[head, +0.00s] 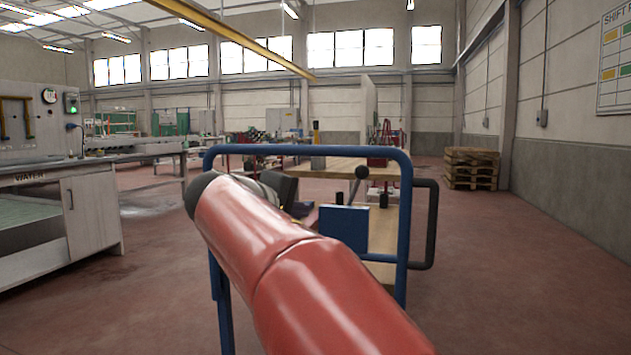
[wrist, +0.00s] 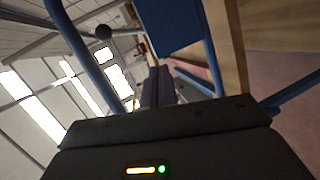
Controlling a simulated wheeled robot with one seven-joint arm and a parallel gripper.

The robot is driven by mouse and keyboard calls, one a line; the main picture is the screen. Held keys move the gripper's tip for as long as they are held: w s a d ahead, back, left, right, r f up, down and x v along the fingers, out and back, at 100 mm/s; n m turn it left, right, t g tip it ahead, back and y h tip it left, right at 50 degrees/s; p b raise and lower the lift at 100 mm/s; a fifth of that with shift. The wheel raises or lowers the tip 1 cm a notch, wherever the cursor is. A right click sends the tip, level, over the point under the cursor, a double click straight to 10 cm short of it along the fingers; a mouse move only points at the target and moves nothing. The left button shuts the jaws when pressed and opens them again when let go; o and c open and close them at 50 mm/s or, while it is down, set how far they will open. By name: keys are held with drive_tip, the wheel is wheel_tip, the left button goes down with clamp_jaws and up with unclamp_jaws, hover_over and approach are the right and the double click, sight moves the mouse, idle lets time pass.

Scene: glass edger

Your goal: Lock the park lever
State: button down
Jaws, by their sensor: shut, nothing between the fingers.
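My gripper's dark fingers (wrist: 158,80) are shut and empty, pointing past the box and apart from the knob. In the head view my red arm hides most of the gripper, which is left of the box. The lever's lower end is hard to make out.
The cart's blue tube frame (head: 305,150) arches around my arm, with a dark handle (head: 433,225) on its right. A workbench cabinet (head: 90,213) stands at left. Wooden pallets (head: 471,168) are stacked at the back right. The floor at right (head: 530,270) is clear.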

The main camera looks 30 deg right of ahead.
drive_tip(key=w+d+r+h, duration=0.1)
drive_tip(key=w+r+h, duration=0.2)
drive_tip(key=r, duration=0.2)
drive_tip(key=shift+w+d+r, duration=0.35)
drive_tip(key=shift+d+r, duration=0.05)
drive_tip(key=x, duration=0.9)
drive_tip(key=shift+d+r+p, duration=0.1)
drive_tip(key=shift+d+p, duration=0.25)
drive_tip(key=shift+d, duration=0.05)
drive_tip(key=shift+s+d+b, duration=0.3)
drive_tip(key=shift+s+d, duration=0.7)
drive_tip(key=shift+s, duration=0.25)
drive_tip(key=shift+s+d, duration=0.25)
drive_tip(key=shift+s, duration=0.1)
